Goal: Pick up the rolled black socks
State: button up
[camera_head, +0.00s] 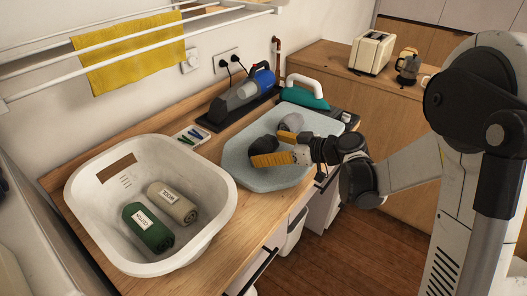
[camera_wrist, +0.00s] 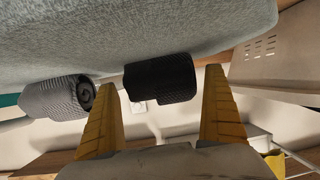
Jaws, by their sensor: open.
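The rolled black socks (camera_wrist: 160,79) lie on a grey-blue padded surface (camera_wrist: 150,30), which the wrist view shows tilted at the top. In the head view the black socks (camera_head: 262,143) are partly hidden by my gripper (camera_head: 268,147). My gripper is open, with its two yellow fingers reaching down to either side of the black socks. In the wrist view the roll appears between the fingers, with a gap on each side. A rolled grey pair (camera_wrist: 57,97) lies beside the left finger, and also shows behind my gripper in the head view (camera_head: 291,121).
A white basket (camera_head: 85,205) on the wooden counter holds a green roll (camera_head: 147,228) and a beige roll (camera_head: 172,203). A handheld vacuum (camera_head: 245,92) and a teal iron (camera_head: 303,93) stand behind the padded surface. A yellow cloth (camera_head: 130,55) hangs above.

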jog(key=shift+x, duration=1)
jog(key=c, duration=1.2)
jog(key=shift+r, duration=0.1)
